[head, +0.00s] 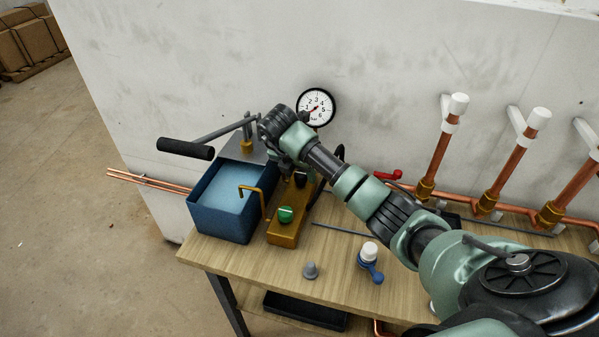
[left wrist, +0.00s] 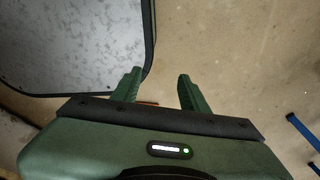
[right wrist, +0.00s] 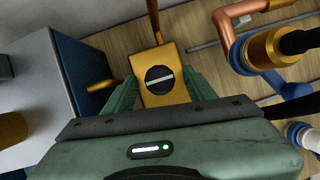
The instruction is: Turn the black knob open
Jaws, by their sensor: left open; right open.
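The black knob (right wrist: 160,79) has a white line across its face and sits on a brass block (right wrist: 166,101). In the right wrist view the line runs nearly level, crosswise to the block. My right gripper (right wrist: 160,84) is open, with one finger on each side of the knob; I cannot tell whether they touch it. In the head view my right gripper (head: 287,163) is over the block's far end and partly hides the black knob (head: 300,178). A green knob (head: 286,214) is on the near end. My left gripper (left wrist: 159,76) is open and empty over the floor.
A blue water tank (head: 220,233) with a black-handled lever (head: 185,149) stands left of the block. A pressure gauge (head: 316,107) is behind. Copper pipes (head: 432,160) stand at right. A white-and-blue part (head: 370,252) and a grey cone (head: 310,270) lie on the bench.

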